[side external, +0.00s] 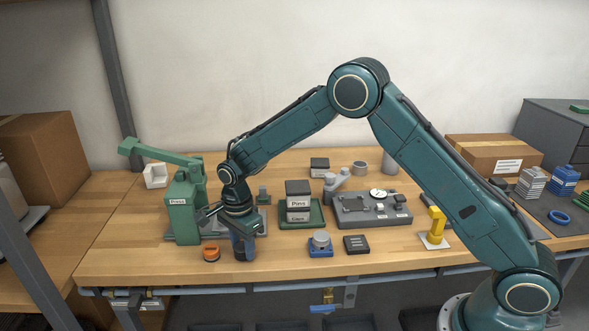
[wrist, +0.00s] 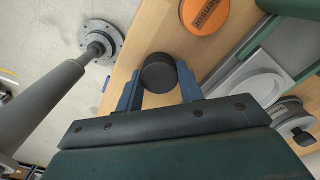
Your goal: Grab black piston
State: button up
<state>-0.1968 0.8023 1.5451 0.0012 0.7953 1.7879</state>
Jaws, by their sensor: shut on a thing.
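The black piston (wrist: 160,72) shows in the wrist view as a dark round piece with a flat end. The two blue fingers of my gripper (wrist: 160,84) are on either side of it, closed on it. In the side external view my gripper (side external: 243,248) points down near the front edge of the bench, right of the orange round part (side external: 211,253). The piston cannot be made out there, hidden by the fingers. Whether it touches the bench top or is lifted, I cannot tell.
The orange part also shows in the wrist view (wrist: 204,14). A green press (side external: 184,205) stands behind left. A blue-based part (side external: 320,244) and a dark block (side external: 356,244) sit to the right. A yellow part (side external: 436,226) stands farther right. The bench front (side external: 150,268) is clear.

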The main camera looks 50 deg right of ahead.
aim_at(243, 246)
jog(key=shift+r, duration=0.1)
notch_tip(243, 246, up, 20)
dwell(0.7)
dwell(0.5)
